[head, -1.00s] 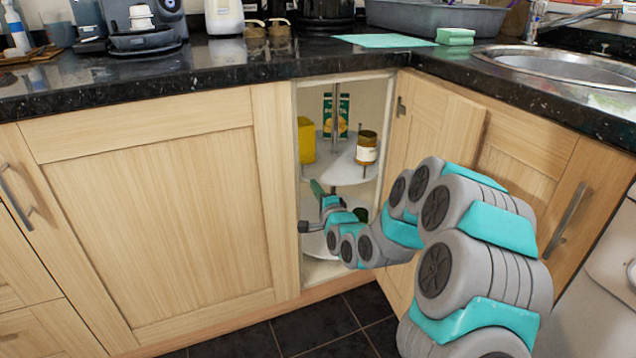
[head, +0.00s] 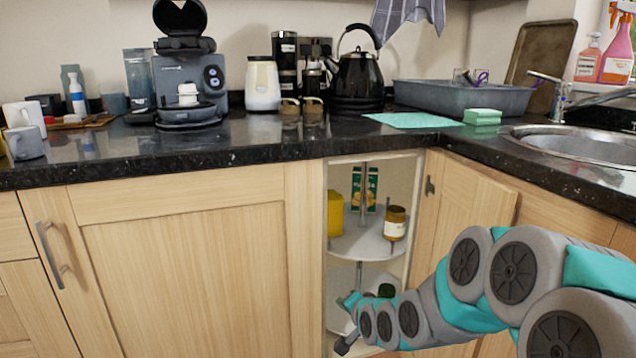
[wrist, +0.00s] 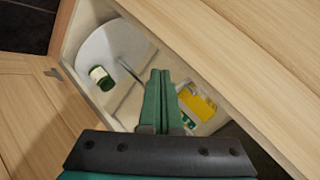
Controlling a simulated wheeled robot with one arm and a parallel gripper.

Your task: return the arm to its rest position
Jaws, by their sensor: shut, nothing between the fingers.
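My arm (head: 470,290) reaches from the lower right of the head view to the open corner cabinet, its end low in front of the opening. In the wrist view my gripper (wrist: 158,75) has its two green fingers together, with nothing between them. The fingers point toward the cabinet interior. In the head view, the arm's end partly covers the lower shelf (head: 338,315), and the fingertips are hard to make out.
The upper round shelf (head: 350,243) holds a yellow container (head: 335,214), a green carton (head: 372,186) and a brown-lidded jar (head: 396,222). The cabinet door (head: 470,200) stands open beside my arm. The black countertop (head: 270,150) overhangs above, carrying a kettle (head: 358,80) and coffee machine (head: 188,85).

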